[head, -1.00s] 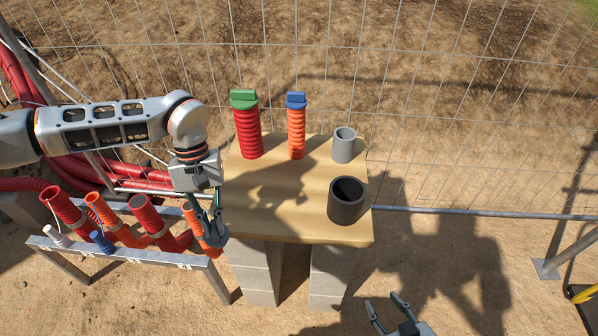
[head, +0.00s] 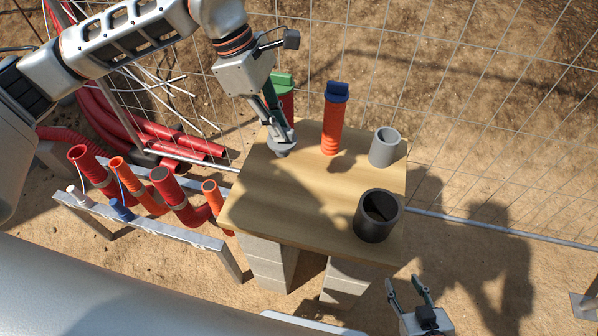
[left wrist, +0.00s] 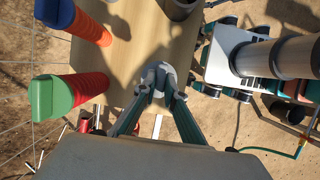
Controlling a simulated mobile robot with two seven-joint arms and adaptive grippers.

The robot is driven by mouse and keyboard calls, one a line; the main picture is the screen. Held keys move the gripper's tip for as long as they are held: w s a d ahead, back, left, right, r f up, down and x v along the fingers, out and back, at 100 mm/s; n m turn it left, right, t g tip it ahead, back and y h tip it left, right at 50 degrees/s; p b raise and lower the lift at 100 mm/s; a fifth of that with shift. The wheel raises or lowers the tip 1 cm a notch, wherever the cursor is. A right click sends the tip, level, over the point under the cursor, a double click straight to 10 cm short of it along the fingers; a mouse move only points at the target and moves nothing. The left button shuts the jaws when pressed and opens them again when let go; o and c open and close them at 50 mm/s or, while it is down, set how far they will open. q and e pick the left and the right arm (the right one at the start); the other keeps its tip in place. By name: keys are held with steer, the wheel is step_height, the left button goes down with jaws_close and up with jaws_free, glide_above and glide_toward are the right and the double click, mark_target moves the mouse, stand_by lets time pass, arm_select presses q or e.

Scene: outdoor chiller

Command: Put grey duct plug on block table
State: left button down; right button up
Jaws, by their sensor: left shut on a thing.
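My left gripper (head: 278,122) is shut on the grey duct plug (head: 283,147), over the back left part of the wooden top of the block table (head: 270,205). The plug also shows between the fingertips in the left wrist view (left wrist: 158,72). The fingers hide part of it, and I cannot tell whether its underside touches the wood. My right gripper (head: 409,290) is open and empty, in front of the table at the right.
A red duct with a green plug (head: 284,82), an orange duct with a blue plug (head: 334,120), a grey pipe (head: 384,147) and a black pipe (head: 376,216) stand on the table. A metal rack (head: 150,228) with several ducts is at left. Wire fence runs behind.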

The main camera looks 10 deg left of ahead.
arm_select(q)
step_height(320, 180, down, 17)
steer(key=shift+f, duration=0.2)
stand_by(0.3)
steer(key=shift+f, duration=0.1)
steer(key=c, duration=2.1)
jaws_free()
